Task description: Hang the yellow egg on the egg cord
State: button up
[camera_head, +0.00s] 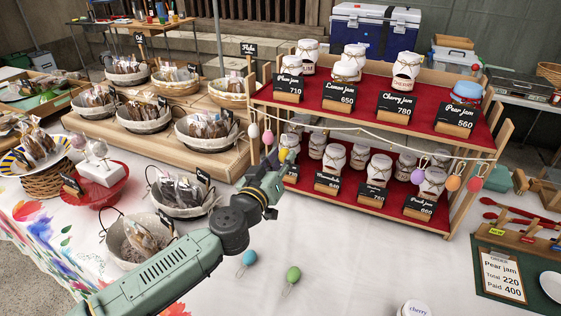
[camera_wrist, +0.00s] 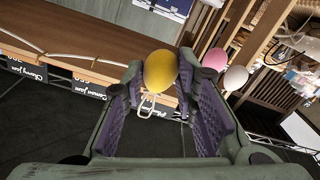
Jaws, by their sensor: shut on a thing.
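The yellow egg (camera_wrist: 160,70) is held at the fingertips of my gripper (camera_wrist: 158,90), with a pale wire loop (camera_wrist: 147,104) hanging between the fingers. In the head view the egg (camera_head: 283,154) shows small at the end of my arm, partly hidden, by the left end of the jam shelf. The egg cord (camera_head: 350,129) runs across the shelf front and also shows in the wrist view (camera_wrist: 60,56). A pink egg (camera_head: 253,130) and a white egg (camera_head: 267,137) hang at its left. Purple (camera_head: 417,177), orange (camera_head: 453,183) and coral (camera_head: 475,184) eggs hang at its right.
A blue egg (camera_head: 249,257) and a green egg (camera_head: 293,274) lie on the white tablecloth (camera_head: 350,265). The wooden jam shelf (camera_head: 445,140) holds several jars and black price signs. Bread baskets (camera_head: 205,133) stand to the left. The front middle of the cloth is mostly clear.

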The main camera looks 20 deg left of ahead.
jog(key=w+f, duration=0.1)
jog(key=w, duration=0.6)
jog(key=shift+d+b, duration=0.15)
jog(key=shift+b, duration=0.2)
dwell(0.4)
jog(key=shift+w+f, duration=0.1)
dwell(0.4)
jog(key=o, duration=0.8)
